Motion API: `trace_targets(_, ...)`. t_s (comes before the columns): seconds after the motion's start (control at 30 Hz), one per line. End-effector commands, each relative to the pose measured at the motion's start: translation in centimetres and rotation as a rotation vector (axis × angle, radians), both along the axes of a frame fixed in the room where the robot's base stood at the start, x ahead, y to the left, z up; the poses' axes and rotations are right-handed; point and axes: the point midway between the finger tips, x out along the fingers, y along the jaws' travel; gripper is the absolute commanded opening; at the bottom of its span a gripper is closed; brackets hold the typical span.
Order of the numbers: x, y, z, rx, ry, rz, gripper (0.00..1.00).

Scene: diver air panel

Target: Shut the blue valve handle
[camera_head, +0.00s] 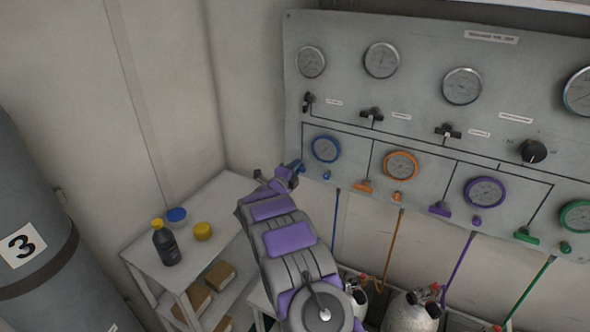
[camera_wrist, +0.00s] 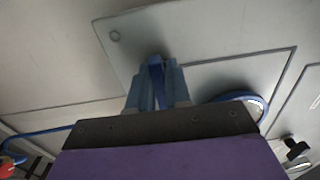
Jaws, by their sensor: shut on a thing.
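The blue valve handle (camera_head: 297,165) is on the lower left of the grey panel, just left of the blue-rimmed gauge (camera_head: 326,149). My gripper (camera_head: 291,169) reaches up to it and covers part of it in the head view. In the wrist view the blue handle (camera_wrist: 156,70) stands between the two blue-grey fingers of my gripper (camera_wrist: 157,88), which are shut on it. The handle's base and exact angle are hard to see.
Orange (camera_head: 362,186), purple (camera_head: 440,209) and green (camera_head: 526,235) handles lie along the panel to the right. A shelf (camera_head: 205,190) with a dark bottle (camera_head: 165,243) stands left of my arm. Gas cylinders (camera_head: 411,312) and coloured hoses are below the panel.

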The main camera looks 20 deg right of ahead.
Motion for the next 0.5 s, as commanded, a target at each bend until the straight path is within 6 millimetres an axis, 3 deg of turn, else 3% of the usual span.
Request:
trace_targets(0.03,-0.26,-0.2,-0.8,0.008,0.01,-0.006,0.19)
trace_targets(0.23,-0.19,-0.16,-0.59,0.005,0.008,-0.004,0.38)
trace_targets(0.5,-0.17,0.01,-0.31,0.003,0.005,-0.002,0.39)
